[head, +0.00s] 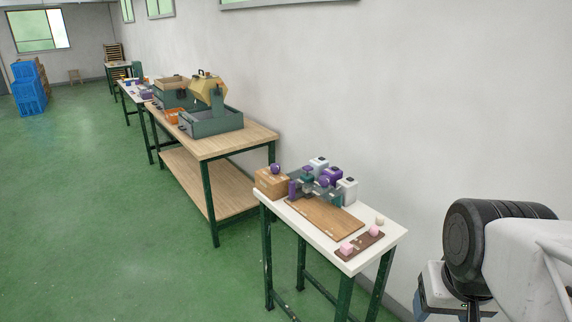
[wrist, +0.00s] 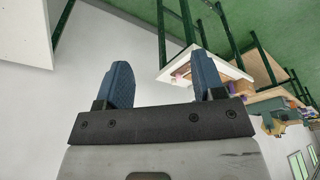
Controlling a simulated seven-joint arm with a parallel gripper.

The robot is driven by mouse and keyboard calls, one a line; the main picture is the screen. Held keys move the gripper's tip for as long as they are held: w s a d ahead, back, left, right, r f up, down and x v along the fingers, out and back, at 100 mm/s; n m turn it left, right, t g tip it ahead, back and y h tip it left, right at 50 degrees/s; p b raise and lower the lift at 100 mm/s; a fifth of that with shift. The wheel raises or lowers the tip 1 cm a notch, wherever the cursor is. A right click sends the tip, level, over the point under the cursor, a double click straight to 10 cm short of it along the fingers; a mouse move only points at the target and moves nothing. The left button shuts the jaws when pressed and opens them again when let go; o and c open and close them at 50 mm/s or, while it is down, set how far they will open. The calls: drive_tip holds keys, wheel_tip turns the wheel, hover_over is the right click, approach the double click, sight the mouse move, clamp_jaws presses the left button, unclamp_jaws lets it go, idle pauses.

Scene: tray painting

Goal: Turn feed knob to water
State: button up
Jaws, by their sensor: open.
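The painting station stands on a small white-topped table (head: 345,262) in the head view. A round purple knob (head: 275,168) sits on a wooden block (head: 270,184) at the station's left end. Another purple round part (head: 324,181) is at its middle. I cannot tell which is the feed knob, and no water marking is readable. My gripper (wrist: 163,82) shows in the wrist view with its two blue fingers wide apart and nothing between them. It is away from the station, which appears small and tilted beyond the right finger.
A wooden board (head: 325,217) lies in front of the station. A wooden workbench (head: 240,138) with green machines stands to the left. A plain wall runs behind; green floor lies open in front.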

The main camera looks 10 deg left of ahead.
drive_tip(key=shift+o, duration=0.7)
drive_tip(key=shift+w+r, duration=0.15)
drive_tip(key=shift+w, duration=0.1)
drive_tip(key=w+a+r+n, duration=0.2)
drive_tip(key=w+r, duration=0.2)
drive_tip(key=w, duration=0.6)
drive_tip(key=w+a+r+n, duration=0.3)
drive_tip(key=w+r, duration=0.2)
drive_tip(key=w, duration=0.6)
drive_tip(key=n+g, duration=0.3)
drive_tip(key=n, duration=1)
hover_over(275, 165)
drive_tip(key=f, duration=1.8)
drive_tip(key=shift+s+d+f, duration=0.1)
drive_tip(key=shift+d+f, duration=0.15)
drive_tip(key=shift+d, duration=0.05)
drive_tip(key=shift+w+a+f, duration=0.2)
drive_tip(key=shift+a+f, duration=0.05)
drive_tip(key=shift+f, duration=0.05)
